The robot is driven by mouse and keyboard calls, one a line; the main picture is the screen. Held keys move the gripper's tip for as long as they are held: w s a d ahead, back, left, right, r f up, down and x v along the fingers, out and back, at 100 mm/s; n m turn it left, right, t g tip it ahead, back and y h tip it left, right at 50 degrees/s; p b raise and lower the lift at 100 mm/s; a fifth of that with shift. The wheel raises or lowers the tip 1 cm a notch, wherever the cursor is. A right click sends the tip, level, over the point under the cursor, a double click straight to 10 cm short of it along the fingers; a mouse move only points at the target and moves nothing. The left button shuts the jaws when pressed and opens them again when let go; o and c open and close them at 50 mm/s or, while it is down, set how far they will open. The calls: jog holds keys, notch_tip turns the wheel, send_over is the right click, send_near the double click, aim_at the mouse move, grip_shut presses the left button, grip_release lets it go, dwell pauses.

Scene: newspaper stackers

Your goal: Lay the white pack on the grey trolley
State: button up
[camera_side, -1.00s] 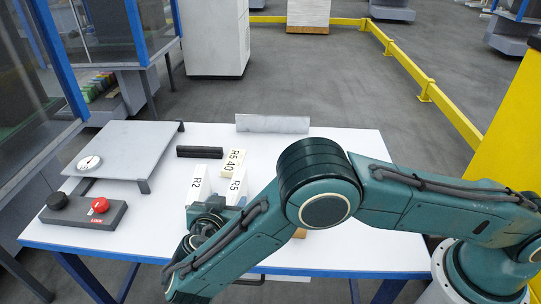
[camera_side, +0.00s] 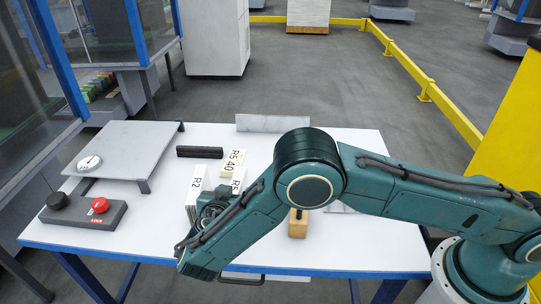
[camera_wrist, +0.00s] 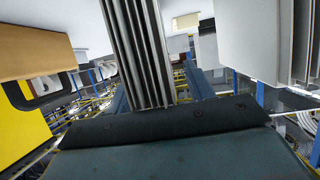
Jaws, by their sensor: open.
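White blocks labelled R2 (camera_side: 195,188), R5 40 (camera_side: 233,163) and R5 (camera_side: 237,181) stand on the white table. I cannot tell which is the white pack. My gripper (camera_side: 212,208) is low beside the R2 and R5 blocks and partly hides them; its fingertips are hidden in the side view. A low grey platform on legs (camera_side: 130,145) is at the table's left; no other trolley is clear.
A dial (camera_side: 89,163) sits on the platform. A control box (camera_side: 84,211) with black and red buttons stands in front. A black bar (camera_side: 200,152) and a grey plate (camera_side: 272,123) lie behind the blocks. A wooden block (camera_side: 298,224) is to the right.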

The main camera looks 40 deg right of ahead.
jog(key=shift+c, duration=0.4)
grip_shut()
jog(key=shift+r, duration=0.25)
notch_tip(320, 180, up, 20)
jog(key=shift+f, duration=0.15)
dwell(0.5)
dwell(0.4)
